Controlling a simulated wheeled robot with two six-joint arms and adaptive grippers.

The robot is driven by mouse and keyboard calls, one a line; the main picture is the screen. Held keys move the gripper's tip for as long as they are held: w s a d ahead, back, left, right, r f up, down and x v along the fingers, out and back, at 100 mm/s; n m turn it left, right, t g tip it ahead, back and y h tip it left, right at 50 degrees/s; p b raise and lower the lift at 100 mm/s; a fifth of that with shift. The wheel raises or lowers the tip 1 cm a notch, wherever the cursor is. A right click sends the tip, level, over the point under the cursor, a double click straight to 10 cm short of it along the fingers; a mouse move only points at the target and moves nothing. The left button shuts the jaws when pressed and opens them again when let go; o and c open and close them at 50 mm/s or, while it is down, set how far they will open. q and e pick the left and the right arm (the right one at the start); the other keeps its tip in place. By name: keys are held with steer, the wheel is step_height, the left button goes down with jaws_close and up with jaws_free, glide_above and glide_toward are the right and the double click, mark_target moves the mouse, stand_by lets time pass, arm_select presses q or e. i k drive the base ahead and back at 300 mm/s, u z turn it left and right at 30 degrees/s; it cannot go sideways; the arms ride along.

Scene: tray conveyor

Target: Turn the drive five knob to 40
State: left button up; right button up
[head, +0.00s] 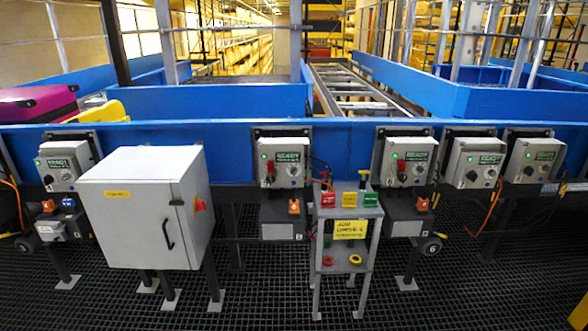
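Several grey drive control boxes hang along the blue conveyor side, each with a green READY display, a switch and a small round knob. They are the far left box (63,165), the middle box (282,160), the box right of it (408,160), and two close together at the right, one (474,162) beside the other (534,160). I cannot read which box is drive five, nor any knob's setting. Neither of my grippers can be made out.
A large grey cabinet (140,215) stands out in front at the left. A small grey stand (345,240) with coloured blocks and rings stands front centre. A magenta case (38,102) lies at upper left.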

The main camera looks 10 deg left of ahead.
mark_target(288, 146)
steer(key=u, duration=0.65)
steer(key=i, duration=1.2)
steer(key=z, duration=0.7)
steer(key=i, duration=0.6)
steer(key=z, duration=0.7)
